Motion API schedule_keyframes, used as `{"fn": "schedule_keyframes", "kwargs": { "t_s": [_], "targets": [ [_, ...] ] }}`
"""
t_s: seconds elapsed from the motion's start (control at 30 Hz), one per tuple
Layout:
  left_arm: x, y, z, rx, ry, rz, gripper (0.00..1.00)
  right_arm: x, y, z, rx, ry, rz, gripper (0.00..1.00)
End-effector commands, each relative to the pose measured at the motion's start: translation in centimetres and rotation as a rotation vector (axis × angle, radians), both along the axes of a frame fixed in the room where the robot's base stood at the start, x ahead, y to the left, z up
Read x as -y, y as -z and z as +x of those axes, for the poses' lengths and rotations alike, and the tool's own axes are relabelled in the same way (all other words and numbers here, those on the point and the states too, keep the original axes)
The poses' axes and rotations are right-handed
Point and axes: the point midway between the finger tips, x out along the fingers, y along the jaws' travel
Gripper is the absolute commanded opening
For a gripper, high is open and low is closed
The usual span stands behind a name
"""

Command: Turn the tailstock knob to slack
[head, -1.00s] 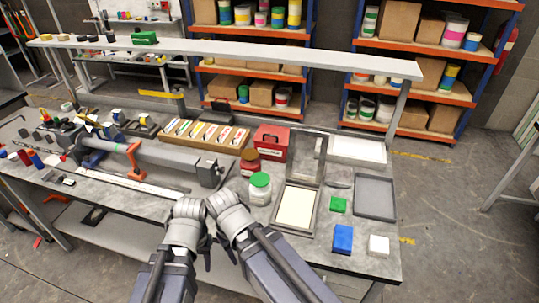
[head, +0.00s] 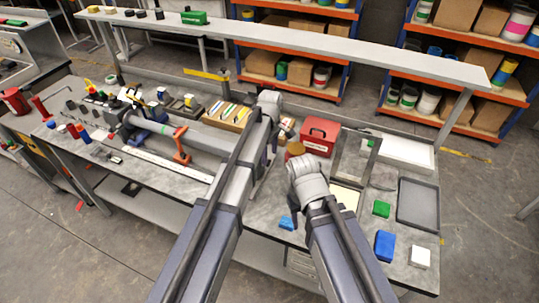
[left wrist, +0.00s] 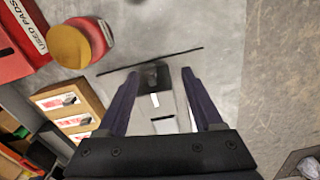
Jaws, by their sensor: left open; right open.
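In the left wrist view, the tailstock end (left wrist: 160,122) lies below my left gripper (left wrist: 160,74). Its dark knob (left wrist: 154,76), with a white mark beside it, shows between the two spread fingers. I see no clear contact, and cannot tell which way the knob is set. In the head view my left gripper (head: 272,143) points down over the bench, and my left arm hides the tailstock. My right gripper (head: 308,182) hangs over the bench to the right, by the brown-lidded red jar (head: 295,149); its fingers are mostly hidden.
A red box (head: 319,135) stands right of my left gripper. A wooden card box (head: 226,116) stands behind the rotating bar (head: 152,126). An overhead shelf (head: 330,52) spans the bench. Blue (head: 385,246), green (head: 381,208) and white (head: 420,256) blocks lie at right.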

Motion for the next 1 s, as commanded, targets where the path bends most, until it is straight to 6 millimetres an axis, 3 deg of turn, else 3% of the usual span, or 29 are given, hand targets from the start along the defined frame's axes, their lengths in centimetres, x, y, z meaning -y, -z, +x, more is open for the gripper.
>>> {"fn": "schedule_keyframes", "kwargs": {
  "t_s": [0.03, 0.13, 0.47, 0.67, 1.0],
  "targets": [
    [-0.1, -0.5, 1.6, 0.002, -0.059, -0.004, 0.68, 0.0, -0.5, 0.0, 0.000, 0.000, 0.000, 0.50],
    [-0.4, -0.7, 2.7, 0.004, -0.136, -0.007, 0.68, 0.0, -0.7, 0.0, 0.000, 0.001, 0.000, 0.50],
    [-0.5, -0.2, 2.9, 0.005, -0.170, -0.010, 0.68, 0.0, -0.2, 0.0, 0.000, 0.000, 0.000, 0.50],
    [-0.5, 1.3, 2.9, 0.005, -0.168, -0.010, 0.68, 0.0, 1.3, 0.0, 0.000, -0.003, -0.001, 0.50],
    [-0.5, 5.6, 2.9, 0.005, -0.167, -0.010, 0.68, 0.0, 5.6, 0.0, 0.000, -0.007, -0.001, 0.50]
  ]
}}
